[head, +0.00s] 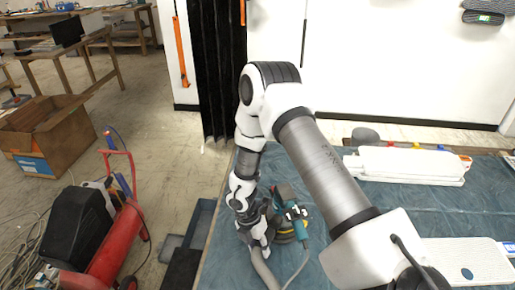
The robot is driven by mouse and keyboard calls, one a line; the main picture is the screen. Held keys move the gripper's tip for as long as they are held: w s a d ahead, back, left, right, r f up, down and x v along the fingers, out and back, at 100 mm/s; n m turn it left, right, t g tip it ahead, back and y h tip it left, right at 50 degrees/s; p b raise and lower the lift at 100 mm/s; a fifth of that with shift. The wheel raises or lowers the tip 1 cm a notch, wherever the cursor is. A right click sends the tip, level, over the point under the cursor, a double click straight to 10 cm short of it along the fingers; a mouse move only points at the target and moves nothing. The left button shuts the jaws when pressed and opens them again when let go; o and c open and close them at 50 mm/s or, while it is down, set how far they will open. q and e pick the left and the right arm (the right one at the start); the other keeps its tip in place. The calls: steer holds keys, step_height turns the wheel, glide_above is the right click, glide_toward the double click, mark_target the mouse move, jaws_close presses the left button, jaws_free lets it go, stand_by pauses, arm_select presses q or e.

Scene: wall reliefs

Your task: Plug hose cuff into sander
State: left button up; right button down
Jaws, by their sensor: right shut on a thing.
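The sander (294,226) is a small teal and dark tool with a red part and a yellowish band, near the table's left edge. My right gripper (260,244) points down just left of the sander and is shut on the end of a grey hose (265,270). The hose cuff is mostly hidden by the fingers. I cannot tell whether the cuff touches the sander's port. My left gripper is not in view.
The table (385,212) has a blue-green cover. A long white case (410,165) lies at its back and a pale perforated board (465,262) at right. A thin cable runs down beside the sander. A red compressor (110,245) and cardboard box (50,135) stand on the floor left.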

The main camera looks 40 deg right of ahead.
steer(key=shift+w+d, duration=0.1)
steer(key=shift+d, duration=0.05)
steer(key=c, duration=0.7)
jaws_free()
steer(key=v, duration=1.2)
steer(key=shift+d, duration=0.1)
